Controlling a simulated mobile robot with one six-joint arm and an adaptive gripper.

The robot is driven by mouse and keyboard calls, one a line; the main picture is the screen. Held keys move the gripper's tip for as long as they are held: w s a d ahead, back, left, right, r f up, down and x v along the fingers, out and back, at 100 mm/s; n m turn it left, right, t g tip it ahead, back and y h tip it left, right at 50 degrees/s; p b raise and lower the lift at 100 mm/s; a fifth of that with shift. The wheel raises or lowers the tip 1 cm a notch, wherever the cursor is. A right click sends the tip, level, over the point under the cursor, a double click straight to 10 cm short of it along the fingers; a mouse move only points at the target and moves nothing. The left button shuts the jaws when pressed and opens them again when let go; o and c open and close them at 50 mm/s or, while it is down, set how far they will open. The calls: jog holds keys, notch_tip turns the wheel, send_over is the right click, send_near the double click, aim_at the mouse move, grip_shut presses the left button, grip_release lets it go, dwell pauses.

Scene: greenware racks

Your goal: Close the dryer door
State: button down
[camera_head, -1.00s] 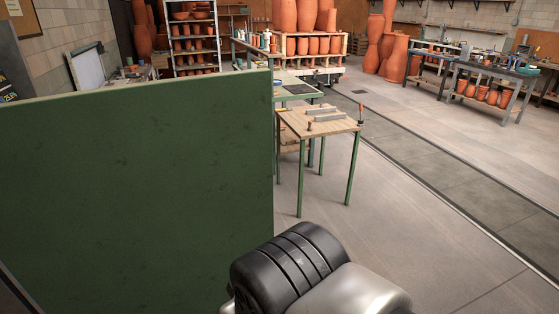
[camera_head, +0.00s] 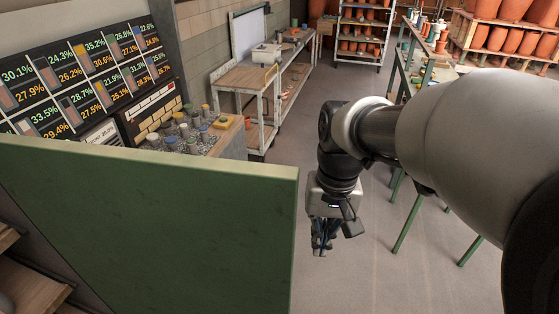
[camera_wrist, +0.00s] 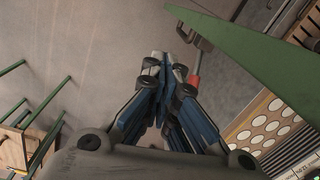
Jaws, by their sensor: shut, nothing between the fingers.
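The dryer door (camera_head: 150,225) is a flat green panel that stands open in the lower left of the head view, its top edge running across to the right. In the wrist view the door (camera_wrist: 245,55) shows as a green slab at the upper right. My gripper (camera_head: 322,248) hangs pointing down just right of the door's free edge, apart from it in the picture. Its fingers are together and empty. In the wrist view a red-tipped grey bar (camera_wrist: 194,78) shows beside my fingertips (camera_wrist: 168,68), between them and the door; I cannot tell if they touch.
Wooden shelves (camera_head: 30,285) show behind the door at lower left. A display wall (camera_head: 85,80) and a bench with jars (camera_head: 190,130) stand beyond it. A workbench (camera_head: 245,78) stands further back. A green-legged table (camera_head: 408,220) is at right. Bare floor lies around my gripper.

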jog(key=w+a+f+m+g+p, duration=0.1)
jog(key=w+a+f+g+p, duration=0.3)
jog(key=w+p, duration=0.4)
jog(key=s+a+f, duration=0.1)
jog(key=s+f, duration=0.6)
jog(key=f, duration=0.3)
jog(key=shift+s, duration=0.3)
jog(key=shift+s, duration=0.1)
